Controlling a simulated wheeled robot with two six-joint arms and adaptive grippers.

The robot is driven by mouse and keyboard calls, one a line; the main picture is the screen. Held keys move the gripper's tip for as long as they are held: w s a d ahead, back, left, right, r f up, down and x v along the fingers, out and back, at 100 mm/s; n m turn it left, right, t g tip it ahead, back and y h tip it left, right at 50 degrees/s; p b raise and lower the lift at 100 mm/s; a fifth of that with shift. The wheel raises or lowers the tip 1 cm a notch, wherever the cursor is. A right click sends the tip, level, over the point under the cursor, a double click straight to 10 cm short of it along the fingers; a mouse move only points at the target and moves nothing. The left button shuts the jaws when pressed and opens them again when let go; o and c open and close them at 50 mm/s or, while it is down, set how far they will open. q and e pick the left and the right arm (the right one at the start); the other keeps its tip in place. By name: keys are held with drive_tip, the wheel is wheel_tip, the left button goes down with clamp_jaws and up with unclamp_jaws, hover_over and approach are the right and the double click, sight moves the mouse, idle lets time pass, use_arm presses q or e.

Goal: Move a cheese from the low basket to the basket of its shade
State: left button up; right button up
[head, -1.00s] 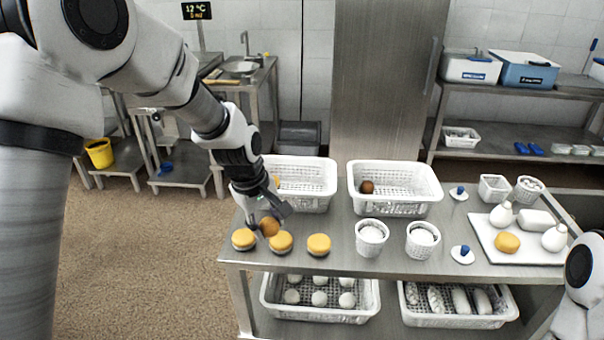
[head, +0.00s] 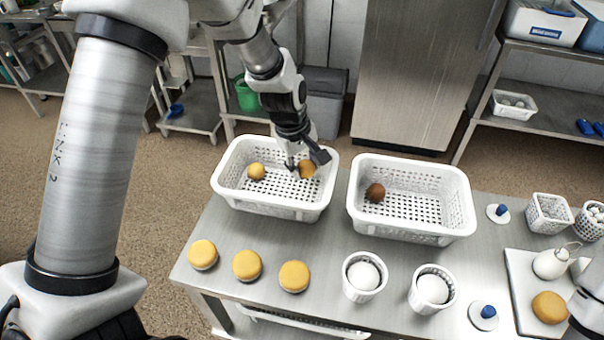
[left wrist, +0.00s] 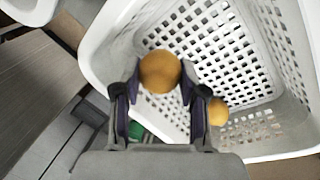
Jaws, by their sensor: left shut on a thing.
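My left gripper (head: 306,162) is shut on an orange-brown round cheese (head: 307,171). It holds the cheese over the right part of the left white perforated basket (head: 270,206). The held cheese also shows between the two fingers in the left wrist view (left wrist: 159,71), with the basket (left wrist: 290,50) beyond it. A similar orange cheese (head: 256,171) lies inside this basket, on the left. The right white basket (head: 420,232) holds one dark brown cheese (head: 375,192). My right gripper is out of view. The low basket (head: 300,325) is mostly hidden under the table top.
Three yellow-orange rounds (head: 247,265) stand along the table's front left. Two white cups (head: 364,277) with white contents stand right of them. A white board (head: 522,270) with a yellow round is at the right. Steel table is bare between the baskets and the rounds.

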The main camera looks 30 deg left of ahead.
sight(305, 176)
use_arm(q)
drive_tip(key=x, duration=0.4)
drive_tip(key=shift+a+f, duration=0.2)
drive_tip(key=shift+s+r, duration=0.15)
drive_tip(key=shift+f, duration=0.25)
drive_tip(key=o, duration=1.1)
drive_tip(key=shift+c, duration=0.2)
drive_tip(key=v, duration=1.2)
drive_tip(key=shift+r+p, duration=0.25)
drive_tip(key=shift+p, duration=0.05)
